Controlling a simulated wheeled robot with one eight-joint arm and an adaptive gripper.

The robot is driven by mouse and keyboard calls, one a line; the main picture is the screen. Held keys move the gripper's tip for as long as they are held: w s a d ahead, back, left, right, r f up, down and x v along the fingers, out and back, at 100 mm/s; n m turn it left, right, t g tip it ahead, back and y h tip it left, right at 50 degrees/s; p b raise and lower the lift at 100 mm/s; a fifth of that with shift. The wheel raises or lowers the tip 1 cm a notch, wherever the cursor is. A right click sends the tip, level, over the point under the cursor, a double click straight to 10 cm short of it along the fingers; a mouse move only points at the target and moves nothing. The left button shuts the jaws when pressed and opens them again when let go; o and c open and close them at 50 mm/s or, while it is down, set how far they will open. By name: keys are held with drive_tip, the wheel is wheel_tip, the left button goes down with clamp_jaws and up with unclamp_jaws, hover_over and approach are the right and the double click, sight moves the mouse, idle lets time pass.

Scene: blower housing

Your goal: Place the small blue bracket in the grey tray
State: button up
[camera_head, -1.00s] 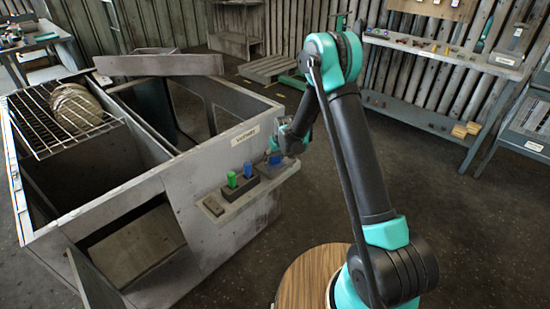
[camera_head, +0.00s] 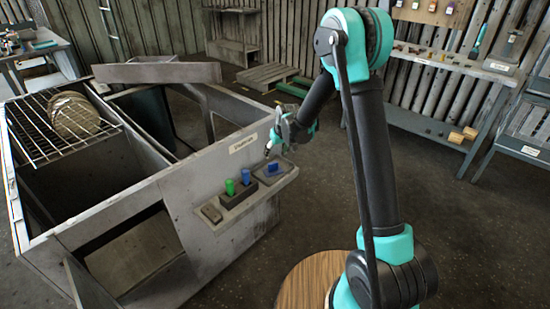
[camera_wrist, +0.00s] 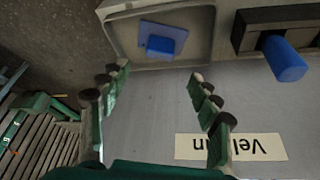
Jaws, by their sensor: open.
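The small blue bracket (camera_head: 272,168) lies in the grey tray (camera_head: 262,181) at the right end of a ledge on the housing's side. In the wrist view the bracket (camera_wrist: 161,43) has a flat plate and a raised block, and it rests inside the walls of the tray (camera_wrist: 199,58). My gripper (camera_head: 268,151) is above the tray, apart from the bracket. In the wrist view its fingers (camera_wrist: 160,72) are spread wide with nothing between them.
A dark block holding a green cylinder (camera_head: 230,187) and a blue cylinder (camera_head: 246,177) stands just left of the tray. A small flat block (camera_head: 211,213) lies at the ledge's left end. The housing wall with a label (camera_head: 243,144) rises behind the ledge.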

drive_tip(key=s+d+r+m+h, duration=0.1)
drive_tip(key=s+d+r, duration=0.45)
drive_tip(key=d, duration=0.25)
drive_tip(key=s+d+r+m, duration=0.2)
drive_tip(key=s+d+r, duration=0.2)
drive_tip(key=s+d, duration=0.3)
drive_tip(key=s+d+m, duration=0.1)
drive_tip(key=s+d, duration=0.3)
drive_tip(key=s, duration=0.3)
drive_tip(key=s+d+f+m, duration=0.1)
drive_tip(key=s+d, duration=0.3)
drive_tip(key=s, duration=0.3)
drive_tip(key=s+d+m+h, duration=0.1)
drive_tip(key=s+d, duration=0.3)
drive_tip(key=s, duration=0.4)
drive_tip(key=shift+f, duration=0.3)
drive_tip(key=shift+d, duration=0.1)
